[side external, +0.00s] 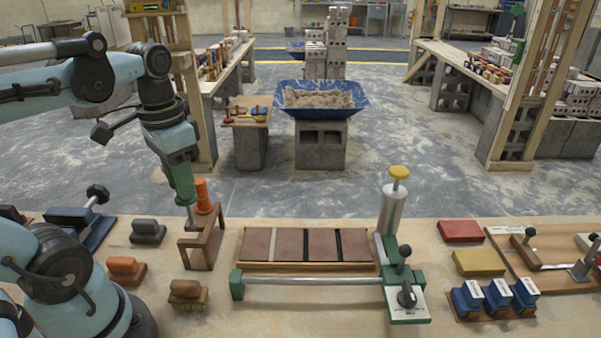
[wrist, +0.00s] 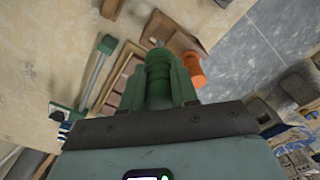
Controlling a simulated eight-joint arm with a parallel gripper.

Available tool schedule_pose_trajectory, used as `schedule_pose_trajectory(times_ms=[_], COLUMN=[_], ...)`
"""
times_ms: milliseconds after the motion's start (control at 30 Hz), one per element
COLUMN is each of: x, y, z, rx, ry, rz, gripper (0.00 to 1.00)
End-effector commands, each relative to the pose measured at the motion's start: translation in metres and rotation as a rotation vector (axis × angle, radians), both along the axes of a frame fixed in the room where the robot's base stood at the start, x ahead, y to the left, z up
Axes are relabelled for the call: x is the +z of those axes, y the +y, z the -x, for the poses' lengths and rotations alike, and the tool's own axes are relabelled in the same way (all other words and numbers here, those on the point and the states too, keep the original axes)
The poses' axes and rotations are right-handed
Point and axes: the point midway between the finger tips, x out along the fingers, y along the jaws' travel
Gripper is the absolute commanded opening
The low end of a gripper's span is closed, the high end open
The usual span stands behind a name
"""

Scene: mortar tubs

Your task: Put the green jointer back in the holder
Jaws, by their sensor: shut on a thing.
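My gripper (side external: 178,165) is shut on the green jointer (side external: 182,190), which it holds close to upright with its metal shaft pointing down. In the wrist view the jointer's green ribbed handle (wrist: 158,68) sits between the fingers. The wooden holder (side external: 203,245) stands on the bench directly below; it shows past the handle in the wrist view (wrist: 181,42). The shaft's lower end is at the holder's top, toward its left; I cannot tell whether it is in a slot. An orange-handled jointer (side external: 203,196) stands at the holder's back and also shows in the wrist view (wrist: 193,68).
Right of the holder lies a tray of brown bricks (side external: 305,246) with a green-ended clamp rail (side external: 310,282). Small handled blocks, grey (side external: 148,231), orange (side external: 126,270) and brown (side external: 188,292), sit to the left and front. A metal cylinder (side external: 392,210) with a yellow knob stands farther right.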

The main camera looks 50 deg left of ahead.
Motion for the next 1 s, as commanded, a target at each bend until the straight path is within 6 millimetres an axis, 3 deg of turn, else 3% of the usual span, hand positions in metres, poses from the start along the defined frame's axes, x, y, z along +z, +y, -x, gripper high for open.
schedule_pose_trajectory(times_ms=[1000], x=[-0.036], y=[0.0], z=[0.0], rx=[0.0], ry=[0.0], rz=[0.0], gripper=[0.0])
